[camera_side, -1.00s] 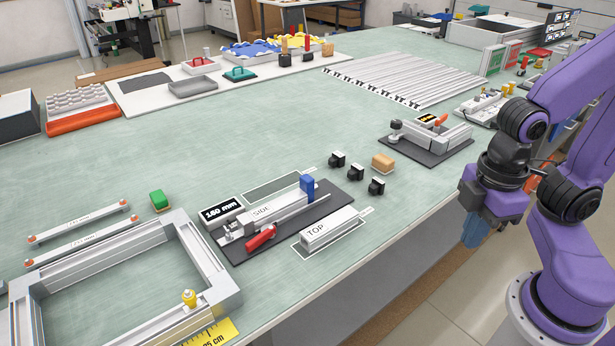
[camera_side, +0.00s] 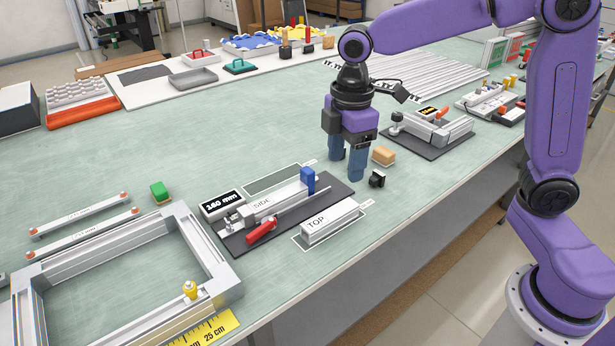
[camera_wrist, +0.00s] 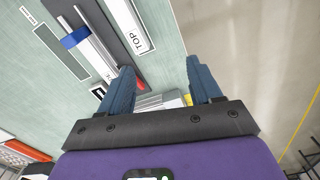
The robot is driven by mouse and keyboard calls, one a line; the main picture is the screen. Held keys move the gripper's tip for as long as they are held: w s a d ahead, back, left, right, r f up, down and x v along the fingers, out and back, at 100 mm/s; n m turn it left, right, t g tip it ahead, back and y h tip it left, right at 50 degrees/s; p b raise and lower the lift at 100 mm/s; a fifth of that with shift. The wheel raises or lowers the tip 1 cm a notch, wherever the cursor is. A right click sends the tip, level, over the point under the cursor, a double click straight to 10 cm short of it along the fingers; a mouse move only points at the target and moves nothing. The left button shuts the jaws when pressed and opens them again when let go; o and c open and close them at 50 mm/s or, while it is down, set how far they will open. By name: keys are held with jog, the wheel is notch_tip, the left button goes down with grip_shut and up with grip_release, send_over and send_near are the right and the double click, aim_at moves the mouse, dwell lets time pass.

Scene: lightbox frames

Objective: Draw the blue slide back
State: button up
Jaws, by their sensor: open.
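The blue slide (camera_side: 308,180) is a small blue block at the right end of a rail on a dark base plate (camera_side: 338,190) in the side view. A silver bar marked SIDE (camera_side: 268,206) lies along that rail, left of the slide. The slide also shows in the wrist view (camera_wrist: 75,37) at upper left. My gripper (camera_side: 346,168) points down with its two blue fingers apart and empty. It is right of the slide and apart from it. In the wrist view the fingers (camera_wrist: 163,88) are spread, with nothing between them touching either.
A red handle (camera_side: 261,232) and a 180 mm display (camera_side: 222,204) sit by the rail's left end. A TOP bar (camera_side: 331,221) lies in front. A black clip (camera_side: 377,179) and a tan block (camera_side: 384,156) are close to my fingers. A silver frame (camera_side: 222,262) fills the lower left.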

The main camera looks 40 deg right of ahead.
jog(key=w+d+n, duration=0.1)
jog(key=w+d, duration=0.1)
jog(key=w, duration=0.9)
jog(key=n, duration=0.2)
send_near(308, 169)
notch_tip(308, 169, down, 12)
jog(key=shift+a+f, duration=0.15)
jog(key=shift+a, duration=0.05)
grip_shut()
jog(key=d, duration=0.9)
jog(key=shift+d, duration=0.15)
